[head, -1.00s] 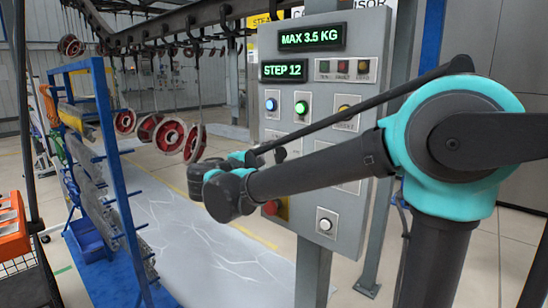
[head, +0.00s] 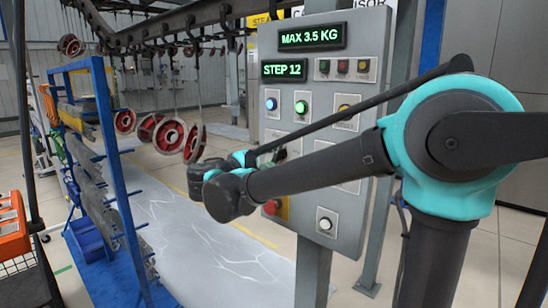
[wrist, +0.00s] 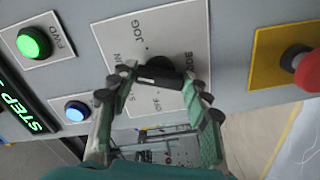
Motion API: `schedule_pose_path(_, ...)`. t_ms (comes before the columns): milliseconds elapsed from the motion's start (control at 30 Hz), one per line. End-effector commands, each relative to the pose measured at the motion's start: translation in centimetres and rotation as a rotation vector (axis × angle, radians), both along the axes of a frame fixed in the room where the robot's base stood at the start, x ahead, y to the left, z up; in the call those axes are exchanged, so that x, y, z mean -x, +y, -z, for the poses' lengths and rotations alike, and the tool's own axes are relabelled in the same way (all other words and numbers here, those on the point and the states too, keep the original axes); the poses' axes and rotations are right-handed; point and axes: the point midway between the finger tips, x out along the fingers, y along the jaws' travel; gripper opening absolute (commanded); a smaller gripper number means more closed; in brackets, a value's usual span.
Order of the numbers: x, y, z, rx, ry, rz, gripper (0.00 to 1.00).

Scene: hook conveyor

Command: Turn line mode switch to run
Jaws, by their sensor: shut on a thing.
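The line mode switch is a black knob (wrist: 160,74) on a light label plate (wrist: 140,38) in the wrist view. Its handle lies roughly across the picture, slightly tilted down to the right. The word JOG reads on the plate above it; other lettering is partly covered by the fingers. My gripper (wrist: 158,84) is shut on the knob, one finger at each end of the handle. In the head view my wrist and forearm hide most of the switch on the grey control panel (head: 350,215).
A red emergency button on a yellow plate (wrist: 264,62) sits to the right in the wrist view. A lit green button (wrist: 32,43) and a blue button (wrist: 76,111) are at left. A blue rack (head: 125,200) and hanging red wheels (head: 170,135) stand left of the panel.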

Motion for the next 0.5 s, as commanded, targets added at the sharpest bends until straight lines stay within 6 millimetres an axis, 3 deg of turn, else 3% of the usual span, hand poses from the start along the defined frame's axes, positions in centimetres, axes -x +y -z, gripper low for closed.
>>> schedule_pose_path(467, 0.03, -0.01, 0.10, -0.013, -0.007, 0.000, 0.19)
schedule_pose_path(500, 0.03, -0.01, 0.10, -0.013, -0.007, 0.000, 0.50)
